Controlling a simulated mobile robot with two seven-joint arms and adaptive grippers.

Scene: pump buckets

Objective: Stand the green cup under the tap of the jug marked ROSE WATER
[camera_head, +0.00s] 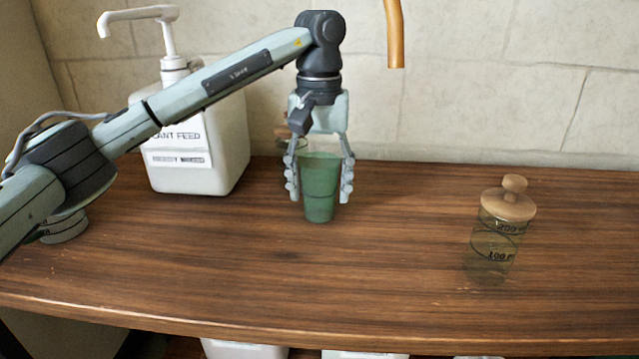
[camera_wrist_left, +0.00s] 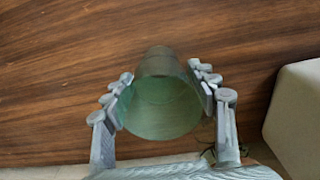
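The green cup (camera_head: 320,190) stands upright near the middle of the wooden counter. My left gripper (camera_head: 320,188) points down from above with one finger on each side of the cup. In the left wrist view the cup (camera_wrist_left: 163,100) lies between the two finger pads (camera_wrist_left: 166,95); I cannot tell whether both pads press on it. A white jug (camera_head: 200,140) with a pump spout stands at the back left; its label reads partly "PLANT FEED", with a smaller label below. I see no jug marked ROSE WATER. My right gripper is not in view.
A glass bottle (camera_head: 494,240) with a wooden stopper and volume marks stands at the right. A copper-coloured pipe (camera_head: 395,35) hangs at the top. A wooden-topped glass jar (camera_head: 283,133) is partly hidden behind my gripper. White containers (camera_head: 245,348) show below the counter's front edge. The front middle is clear.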

